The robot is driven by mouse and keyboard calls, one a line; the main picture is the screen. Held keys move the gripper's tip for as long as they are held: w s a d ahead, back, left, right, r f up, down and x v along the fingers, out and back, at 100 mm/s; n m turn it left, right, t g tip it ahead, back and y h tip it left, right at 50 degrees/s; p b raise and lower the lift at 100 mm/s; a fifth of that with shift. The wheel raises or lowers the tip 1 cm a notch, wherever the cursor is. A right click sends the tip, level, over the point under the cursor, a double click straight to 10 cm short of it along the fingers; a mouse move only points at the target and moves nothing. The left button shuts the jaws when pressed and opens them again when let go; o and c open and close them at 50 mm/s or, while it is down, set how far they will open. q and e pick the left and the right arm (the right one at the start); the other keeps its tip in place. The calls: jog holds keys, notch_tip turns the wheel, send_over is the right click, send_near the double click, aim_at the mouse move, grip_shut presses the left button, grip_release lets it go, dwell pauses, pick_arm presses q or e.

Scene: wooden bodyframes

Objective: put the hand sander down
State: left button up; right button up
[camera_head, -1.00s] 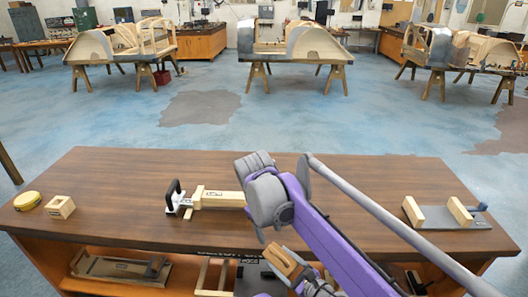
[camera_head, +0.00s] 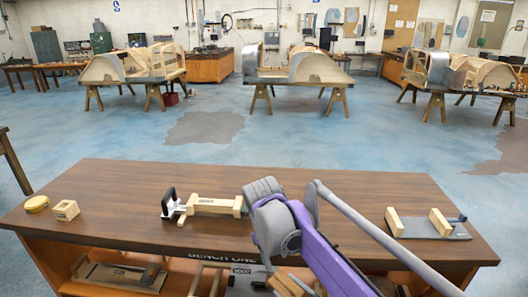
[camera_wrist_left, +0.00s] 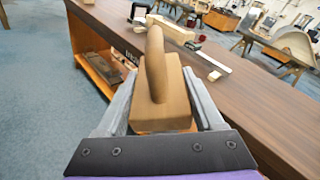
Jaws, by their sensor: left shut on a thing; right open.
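The hand sander (camera_wrist_left: 166,105) is a light brown wooden block with a rounded upright handle, seen close up in the left wrist view. My left gripper (camera_wrist_left: 163,100) is shut on it, with one grey finger along each side of the block. In the head view the hand sander (camera_head: 287,284) shows only partly at the bottom edge, in front of the bench's front edge. There my left gripper (camera_head: 293,288) is partly cut off and lies below a purple and grey arm. The sander's underside is hidden. I see no right gripper fingers.
A lower shelf holds a tool (camera_head: 118,275).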

pick_arm(q)
jog(key=shift+s+d, duration=0.1)
jog(key=shift+s, duration=0.05)
jog(key=shift+a, duration=0.25)
jog(key=w+a+r+m+t+h, duration=0.1)
jog(key=a+r+m+h, duration=0.1)
jog(key=a, duration=1)
jog(key=w+a+r+m+t+h, duration=0.1)
jog(key=a+r, duration=0.4)
jog(key=a, duration=0.7)
jog(key=shift+r+m+t+h, duration=0.3)
jog(key=shift+m+h, duration=0.2)
jog(key=shift+h, duration=0.5)
pick_arm(e)
jog(key=s+d+f+m+t, duration=0.2)
jog(key=s+d+f+m, duration=0.2)
jog(key=s+d, duration=0.3)
jog(key=s+d+f+m+t+y, duration=0.1)
jog(key=s+d+f+m, duration=0.3)
jog(key=s+d, duration=0.4)
jog(key=s+f+t, duration=0.1)
jog(key=s, duration=0.5)
jog(key=shift+f+t+y, duration=0.25)
jog(key=shift+t+y, duration=0.05)
jog(key=shift+t, duration=0.1)
pick_arm(q)
jog(key=shift+w, duration=0.1)
